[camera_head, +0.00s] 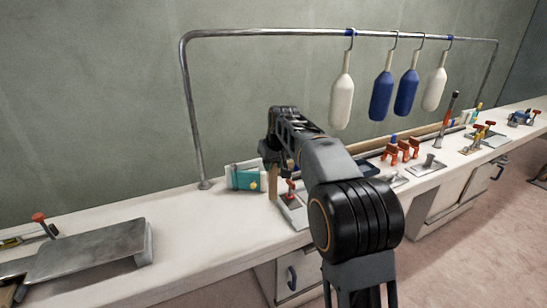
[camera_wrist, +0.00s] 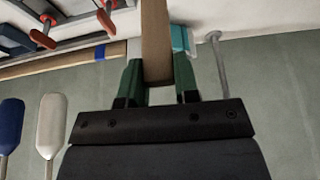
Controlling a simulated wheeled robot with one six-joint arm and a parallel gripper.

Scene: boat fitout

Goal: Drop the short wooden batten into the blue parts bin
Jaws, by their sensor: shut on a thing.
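My gripper (camera_wrist: 158,78) has its green fingers shut on a wooden batten (camera_wrist: 156,38), which stands out beyond the fingertips. In the head view the batten (camera_head: 273,184) hangs upright below my gripper (camera_head: 276,160), between a teal box and a red-handled clamp. I cannot tell whether its lower end touches the bench. A dark blue, low tray-like thing (camera_head: 369,169) lies on the bench to the right, partly hidden by my arm; it may be the blue parts bin.
The teal box (camera_head: 243,178) is close left of the batten. A red-handled clamp (camera_head: 291,193) is close right. A metal rail (camera_head: 196,120) with hanging white and blue fenders (camera_head: 381,96) spans the bench. Orange clamps (camera_head: 401,152) stand further right.

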